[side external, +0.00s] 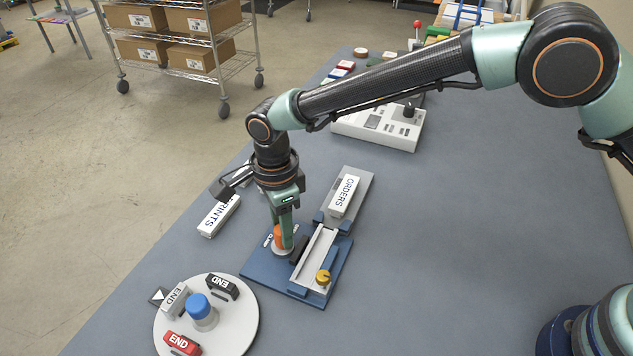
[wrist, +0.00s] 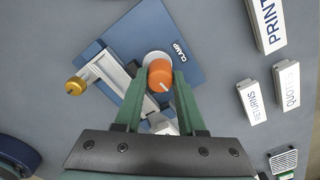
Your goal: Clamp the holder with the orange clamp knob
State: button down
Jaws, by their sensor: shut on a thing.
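The orange clamp knob (wrist: 160,75) stands on a pale round base on the blue plate (wrist: 190,30) marked CLAMP. My gripper (wrist: 159,80) points down with its two green fingers on either side of the knob, shut on it. In the side external view my gripper (side external: 285,240) partly hides the orange knob (side external: 278,236). The holder, a light grey channel (side external: 315,258), lies on the blue plate to the right of the knob. A brass knob (side external: 323,277) sits near its front end.
A white block marked ORDERS (side external: 344,196) lies on a grey strip behind the plate. A round white turntable (side external: 245,325) with several END blocks and a blue knob (side external: 197,305) stands front left. A PRINTS block (side external: 219,215) lies left of my gripper. The table at right is clear.

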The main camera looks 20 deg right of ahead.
jog(key=n, duration=0.8)
jog(key=shift+n, duration=0.4)
jog(key=n, duration=0.4)
jog(key=shift+n, duration=1.9)
jog(key=c, duration=0.5)
grip_release()
jog(key=shift+r, duration=0.15)
